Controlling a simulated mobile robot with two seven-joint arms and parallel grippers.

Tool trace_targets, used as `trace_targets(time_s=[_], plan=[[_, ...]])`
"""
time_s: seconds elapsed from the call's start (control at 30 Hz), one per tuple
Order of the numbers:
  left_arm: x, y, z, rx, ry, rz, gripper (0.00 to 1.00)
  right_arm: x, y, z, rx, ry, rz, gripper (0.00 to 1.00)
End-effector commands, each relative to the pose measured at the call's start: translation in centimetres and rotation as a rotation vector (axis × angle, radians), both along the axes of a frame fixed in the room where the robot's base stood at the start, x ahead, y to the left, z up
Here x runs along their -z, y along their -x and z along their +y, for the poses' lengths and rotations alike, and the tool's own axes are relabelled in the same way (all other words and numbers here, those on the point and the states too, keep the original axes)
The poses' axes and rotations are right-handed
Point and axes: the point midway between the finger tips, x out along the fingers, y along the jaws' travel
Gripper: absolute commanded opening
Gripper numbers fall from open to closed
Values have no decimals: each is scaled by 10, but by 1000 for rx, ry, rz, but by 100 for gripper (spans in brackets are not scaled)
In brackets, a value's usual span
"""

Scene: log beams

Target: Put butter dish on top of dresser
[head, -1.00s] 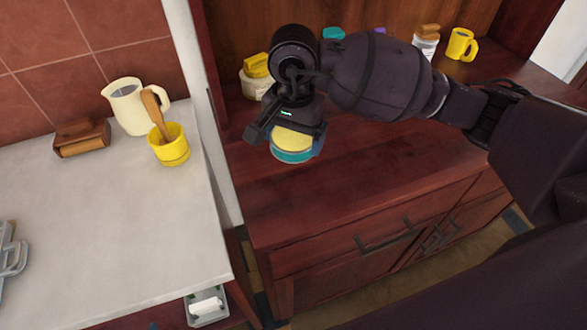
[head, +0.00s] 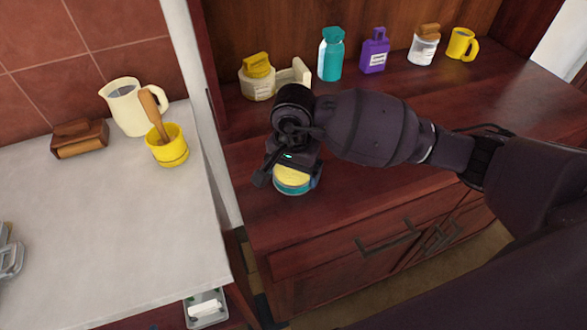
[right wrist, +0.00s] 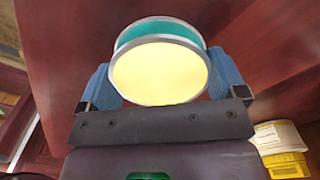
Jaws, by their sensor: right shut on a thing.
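My right gripper (head: 288,172) is shut on a round dish (head: 292,182) with a yellow face, teal side and silvery rim. In the right wrist view the dish (right wrist: 160,72) sits between the two blue finger pads of the gripper (right wrist: 158,82). The dish is over the front left part of the dark red wooden dresser top (head: 365,185); I cannot tell whether it touches the wood. My left gripper is not in view.
Along the dresser's back stand a cream container with yellow lid (head: 257,84), teal bottle (head: 331,55), purple bottle (head: 374,52), jar (head: 424,48) and yellow mug (head: 461,44). A white counter (head: 110,230) at left holds a pitcher (head: 126,108), yellow cup (head: 168,150) and brown box (head: 78,142).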

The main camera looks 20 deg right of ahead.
Motion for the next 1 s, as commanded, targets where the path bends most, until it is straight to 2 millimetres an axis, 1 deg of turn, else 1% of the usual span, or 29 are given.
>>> trace_targets(time_s=[0.1, 0.23, 0.27, 0.3, 0.53, 0.67, 0.77, 1.0], plan=[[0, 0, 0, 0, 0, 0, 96, -1, 0, 0, 0, 0, -1, 52], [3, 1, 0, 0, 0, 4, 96, 4, 0, 0, 0, 0, 0, 52], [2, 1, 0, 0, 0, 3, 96, 3, 0, 0, 0, 1, 1, 95], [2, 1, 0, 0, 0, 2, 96, 3, 0, 0, 0, 0, 0, 100], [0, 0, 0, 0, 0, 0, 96, 2, 0, 0, 0, 0, 0, 100], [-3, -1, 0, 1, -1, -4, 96, -6, -1, 0, 0, -1, -4, 100], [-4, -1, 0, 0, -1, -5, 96, -19, -1, 0, 0, 0, -6, 100], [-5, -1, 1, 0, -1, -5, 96, -65, -1, 0, -1, 0, -6, 100]])
